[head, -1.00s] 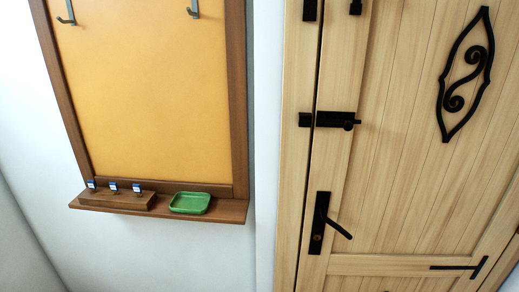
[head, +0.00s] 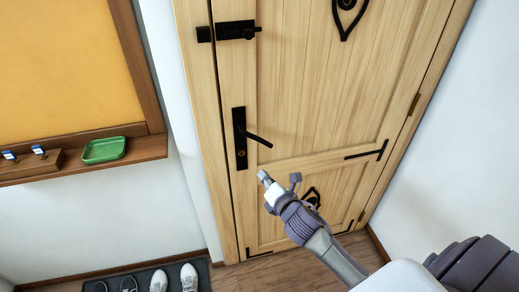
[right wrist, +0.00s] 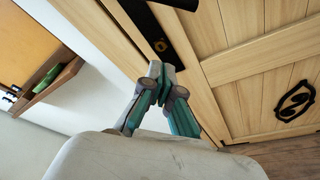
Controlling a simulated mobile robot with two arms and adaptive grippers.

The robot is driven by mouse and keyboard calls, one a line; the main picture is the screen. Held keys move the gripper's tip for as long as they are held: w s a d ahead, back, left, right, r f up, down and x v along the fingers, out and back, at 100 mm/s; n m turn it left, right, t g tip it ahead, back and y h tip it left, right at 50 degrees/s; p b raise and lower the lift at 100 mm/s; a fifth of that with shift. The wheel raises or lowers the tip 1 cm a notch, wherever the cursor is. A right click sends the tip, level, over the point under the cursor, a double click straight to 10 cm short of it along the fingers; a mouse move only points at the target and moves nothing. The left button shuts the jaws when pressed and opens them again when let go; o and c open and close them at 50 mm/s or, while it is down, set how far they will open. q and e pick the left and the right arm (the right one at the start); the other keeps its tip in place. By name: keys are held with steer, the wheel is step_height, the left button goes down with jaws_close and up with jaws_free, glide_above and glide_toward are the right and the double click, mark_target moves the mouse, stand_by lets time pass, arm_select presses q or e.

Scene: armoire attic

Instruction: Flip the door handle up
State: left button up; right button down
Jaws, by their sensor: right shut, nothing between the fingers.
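The door handle (head: 259,139) is a black lever on a tall black plate (head: 241,150) on the left side of the pale wooden door (head: 290,100). The lever slants down to the right. My right gripper (head: 263,177) is below the lever's tip, apart from it in the head view. In the right wrist view, its fingers (right wrist: 162,80) are together and empty, just below the plate's keyhole end (right wrist: 160,44). Only a small part of the lever (right wrist: 178,4) shows at that view's top edge. My left gripper is out of view.
A black bolt latch (head: 232,31) is above the handle. A wall board with a ledge (head: 150,147) and green tray (head: 104,150) is left of the door. Shoes (head: 174,278) sit on a dark mat at the bottom. A white wall (head: 450,120) stands at right.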

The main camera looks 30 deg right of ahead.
steer(key=w+d+r+p, duration=0.2)
steer(key=w+d+p, duration=0.1)
steer(key=w, duration=0.6)
steer(key=shift+r+n+p, duration=0.2)
steer(key=shift+n+p, duration=0.1)
steer(key=shift+p, duration=0.15)
steer(key=shift+d, duration=0.1)
